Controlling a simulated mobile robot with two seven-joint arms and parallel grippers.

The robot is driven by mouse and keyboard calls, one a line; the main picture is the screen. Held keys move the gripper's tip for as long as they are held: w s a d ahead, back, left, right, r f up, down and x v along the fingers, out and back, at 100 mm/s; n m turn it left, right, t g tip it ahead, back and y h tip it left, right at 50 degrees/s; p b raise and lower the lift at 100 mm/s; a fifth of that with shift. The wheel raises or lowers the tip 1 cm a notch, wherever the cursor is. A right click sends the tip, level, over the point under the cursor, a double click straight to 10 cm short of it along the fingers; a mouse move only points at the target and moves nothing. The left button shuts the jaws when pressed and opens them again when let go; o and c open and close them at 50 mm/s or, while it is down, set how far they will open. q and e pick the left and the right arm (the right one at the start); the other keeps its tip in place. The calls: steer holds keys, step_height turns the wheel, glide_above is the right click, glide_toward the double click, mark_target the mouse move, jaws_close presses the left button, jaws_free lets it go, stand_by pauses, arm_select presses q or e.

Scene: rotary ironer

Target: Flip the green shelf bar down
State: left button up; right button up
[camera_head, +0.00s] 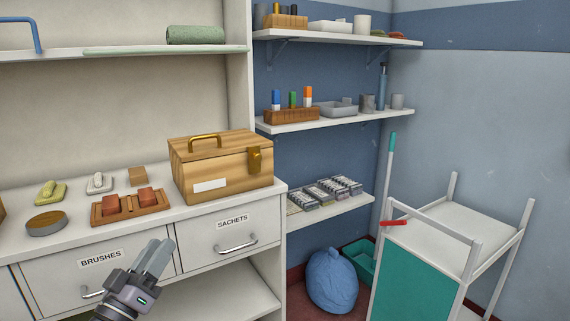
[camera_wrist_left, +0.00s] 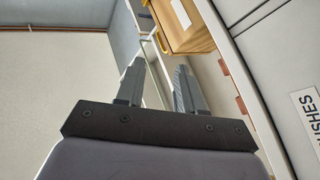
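A pale green bar (camera_head: 165,50) runs along the front edge of the upper-left shelf. It looks flat, level with the shelf board, under a rolled green towel. A blue bar (camera_head: 38,36) rises from the same shelf farther left, cut off by the picture edge. My left gripper (camera_head: 158,252) is low in the head view, in front of the drawers, well below and apart from the green bar. In the left wrist view its two fingers (camera_wrist_left: 158,68) stand apart with nothing between them. My right gripper is not in view.
Small wall shelves (camera_head: 340,120) stand right. A cart (camera_head: 430,250), blue sack (camera_head: 332,282) and green bin fill the floor at right.

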arm_select(q)
steer(key=s+d+f+m+g+y, duration=0.1)
steer(key=s+d+f+g, duration=0.15)
steer(key=s+f, duration=0.4)
steer(key=s+d+f+g+y, duration=0.2)
steer(key=s+f+g, duration=0.15)
steer(key=f, duration=0.65)
steer(key=s+d+f+m+g+y, duration=0.1)
steer(key=s+f+g, duration=0.2)
steer(key=s+f, duration=0.35)
steer(key=s+f+m+g+y, duration=0.15)
steer(key=s+f, duration=0.25)
steer(key=s, duration=0.6)
step_height(320, 180, up, 10)
steer(key=a+p, duration=0.1)
steer(key=p, duration=1.2)
steer(key=shift+s+a, duration=0.15)
steer(key=shift+s, duration=0.3)
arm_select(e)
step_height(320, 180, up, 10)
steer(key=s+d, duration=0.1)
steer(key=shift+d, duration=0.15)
